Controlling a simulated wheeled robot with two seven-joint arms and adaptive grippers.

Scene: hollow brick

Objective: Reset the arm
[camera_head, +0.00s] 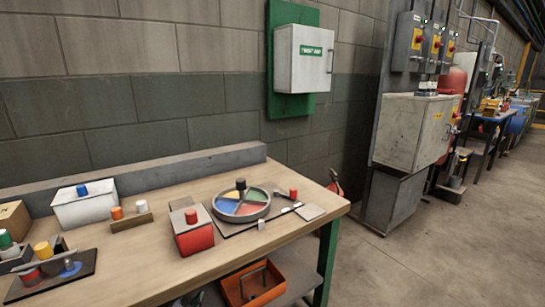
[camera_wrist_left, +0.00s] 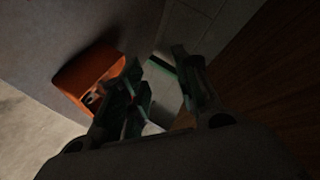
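In the left wrist view, my left gripper (camera_wrist_left: 156,68) is open, with its two dark fingers spread apart and nothing visible between them. That view is dark, and an orange bin (camera_wrist_left: 88,72) shows beyond the left finger. I cannot make out my left gripper clearly in the head view. My right gripper is in neither view.
A wooden workbench (camera_head: 150,262) holds a colored round dial (camera_head: 240,205), a red box (camera_head: 193,238), a white box (camera_head: 88,207) and small colored pieces. An orange bin (camera_head: 254,284) sits on the shelf below. Open floor (camera_head: 400,265) lies to the right.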

